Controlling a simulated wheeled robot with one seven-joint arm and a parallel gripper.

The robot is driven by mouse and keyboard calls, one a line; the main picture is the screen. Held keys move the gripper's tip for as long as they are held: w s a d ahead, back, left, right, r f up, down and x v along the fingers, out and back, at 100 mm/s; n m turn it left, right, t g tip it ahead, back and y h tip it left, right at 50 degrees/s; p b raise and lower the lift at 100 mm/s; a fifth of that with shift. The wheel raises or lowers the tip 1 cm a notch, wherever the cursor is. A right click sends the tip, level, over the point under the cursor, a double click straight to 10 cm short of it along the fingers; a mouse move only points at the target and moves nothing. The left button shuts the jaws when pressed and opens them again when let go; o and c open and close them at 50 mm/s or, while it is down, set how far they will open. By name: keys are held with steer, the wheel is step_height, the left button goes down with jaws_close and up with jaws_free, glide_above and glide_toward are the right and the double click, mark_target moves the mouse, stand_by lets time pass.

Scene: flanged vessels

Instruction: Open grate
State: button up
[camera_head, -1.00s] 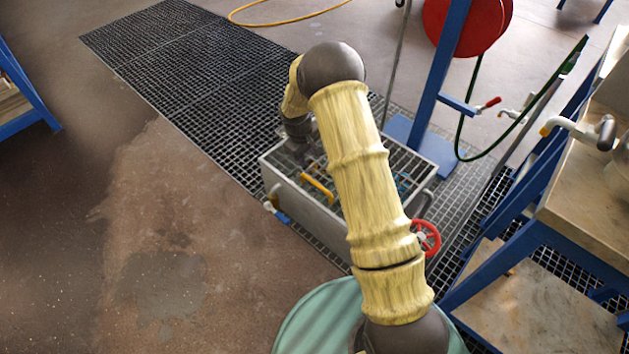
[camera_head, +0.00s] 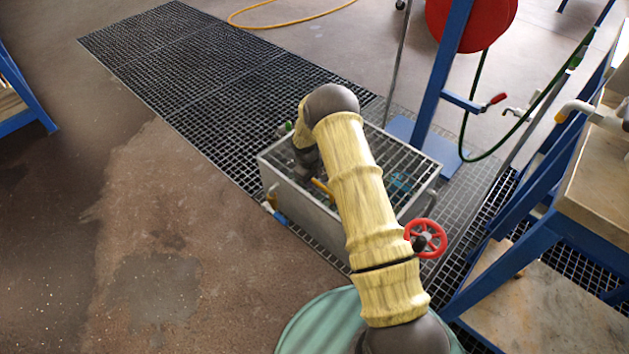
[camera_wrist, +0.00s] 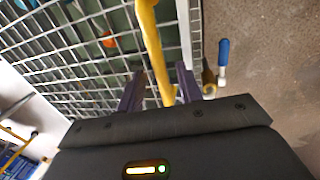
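The grate (camera_head: 405,160) is a metal grid on top of a grey box-shaped vessel (camera_head: 300,200). Its yellow handle (camera_head: 322,188) is partly hidden behind my arm in the head view. In the wrist view the yellow handle (camera_wrist: 151,50) runs down between the two dark fingers of my gripper (camera_wrist: 160,82). The fingers stand apart, one on each side of the handle, with gaps visible. The grate (camera_wrist: 75,50) lies flat behind the handle. In the head view my gripper is hidden behind my arm, low over the vessel.
A blue-handled valve (camera_head: 272,212) sticks out at the vessel's left side; it also shows in the wrist view (camera_wrist: 223,55). A red handwheel (camera_head: 426,238) is at its front right. A blue post (camera_head: 440,75) with a red reel stands behind. Open floor lies left.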

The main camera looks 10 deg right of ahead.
jaws_close()
stand_by(0.3)
